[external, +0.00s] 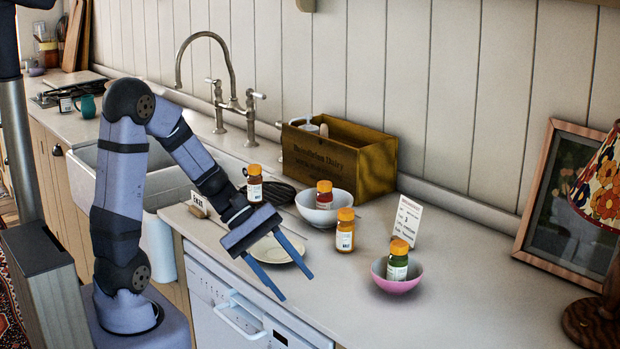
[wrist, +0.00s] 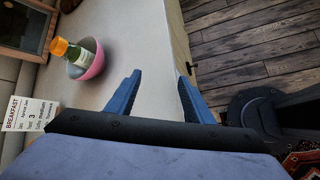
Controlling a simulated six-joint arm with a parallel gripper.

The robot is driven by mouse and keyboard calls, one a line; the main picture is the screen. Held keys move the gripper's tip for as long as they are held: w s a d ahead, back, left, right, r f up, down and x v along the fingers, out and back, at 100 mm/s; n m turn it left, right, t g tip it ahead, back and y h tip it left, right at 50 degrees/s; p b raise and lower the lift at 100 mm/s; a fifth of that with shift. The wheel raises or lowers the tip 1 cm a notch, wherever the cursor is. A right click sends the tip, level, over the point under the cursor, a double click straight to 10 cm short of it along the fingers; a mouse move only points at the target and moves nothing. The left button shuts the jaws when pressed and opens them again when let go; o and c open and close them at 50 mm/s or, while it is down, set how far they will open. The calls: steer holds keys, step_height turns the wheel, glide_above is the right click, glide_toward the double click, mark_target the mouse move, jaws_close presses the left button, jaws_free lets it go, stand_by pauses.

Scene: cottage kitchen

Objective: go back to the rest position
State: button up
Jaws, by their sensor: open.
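My gripper (external: 289,275) is open and empty, raised above the front edge of the counter, with its blue fingers pointing down and to the right. In the wrist view my gripper (wrist: 157,93) has its fingers apart with only counter edge and floor beyond them. The arm is bent, reaching from its base at the left over the worktop. A pale saucer (external: 275,256) lies behind the fingers, partly covered by them.
A pink bowl (external: 397,285) holds a green bottle (external: 397,266). A white bowl (external: 318,213) holds a red-brown bottle (external: 324,198). Other orange-capped bottles (external: 345,234) (external: 254,188) stand nearby. A wooden crate (external: 375,165), a card (external: 407,218), a frame (external: 530,245) and a lamp stand behind and right.

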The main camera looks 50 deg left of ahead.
steer(key=s+a+f+m+g+y+p, duration=0.2)
steer(key=s+a+m+y, duration=0.6)
steer(key=m, duration=0.5)
steer(key=shift+s+f+g+y, duration=0.5)
steer(key=shift+s, duration=0.5)
